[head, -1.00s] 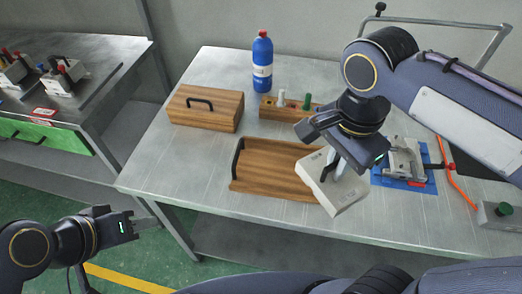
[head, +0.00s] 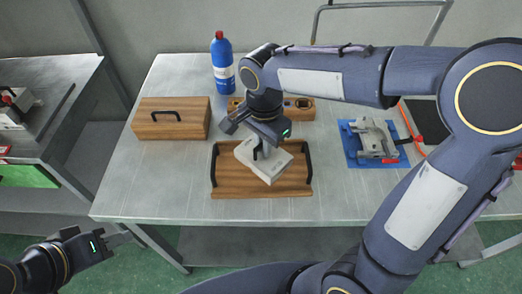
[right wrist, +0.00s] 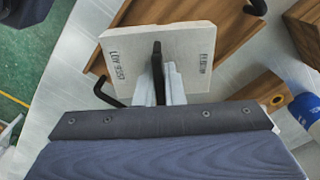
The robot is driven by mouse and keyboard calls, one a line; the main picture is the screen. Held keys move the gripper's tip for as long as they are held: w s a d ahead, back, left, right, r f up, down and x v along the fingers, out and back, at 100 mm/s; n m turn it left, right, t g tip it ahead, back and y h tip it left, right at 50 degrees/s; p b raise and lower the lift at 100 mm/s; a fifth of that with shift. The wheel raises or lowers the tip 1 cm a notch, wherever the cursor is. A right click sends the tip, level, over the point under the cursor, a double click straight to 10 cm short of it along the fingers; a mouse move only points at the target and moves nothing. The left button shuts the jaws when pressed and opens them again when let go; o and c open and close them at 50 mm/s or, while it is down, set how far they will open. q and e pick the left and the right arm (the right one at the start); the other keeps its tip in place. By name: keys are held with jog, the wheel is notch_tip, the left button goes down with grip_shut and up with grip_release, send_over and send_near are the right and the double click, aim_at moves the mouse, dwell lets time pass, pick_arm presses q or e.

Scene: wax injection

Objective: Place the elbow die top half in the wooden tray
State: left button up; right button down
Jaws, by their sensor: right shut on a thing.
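The elbow die top half (head: 276,168) is a pale grey block, held by its upper part in my right gripper (head: 262,150). In the head view it lies over the middle of the wooden tray (head: 228,189), turned at an angle to the tray's sides. The right wrist view shows the die half (right wrist: 122,68) with lettering, in front of the tray (right wrist: 222,30). I cannot tell whether it touches the tray floor. The tray has a black handle at each end. My left gripper (head: 122,238) is empty at the lower left, off the table; its jaw opening is unclear.
A closed wooden box (head: 170,120) stands left of the tray. A blue bottle (head: 222,64) and a wooden holder (head: 300,108) stand behind it. A metal fixture (head: 375,138) sits on a blue mat (head: 350,150) at right. The table front-left is clear.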

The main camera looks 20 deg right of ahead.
aim_at(261, 153)
jog(key=shift+w+a+f, duration=0.15)
jog(key=shift+w+f, duration=0.2)
jog(key=shift+f, duration=0.05)
jog(key=shift+w+f, duration=0.15)
jog(key=shift+f, duration=1.55)
jog(key=shift+f, duration=0.15)
jog(key=c, duration=1.5)
grip_release()
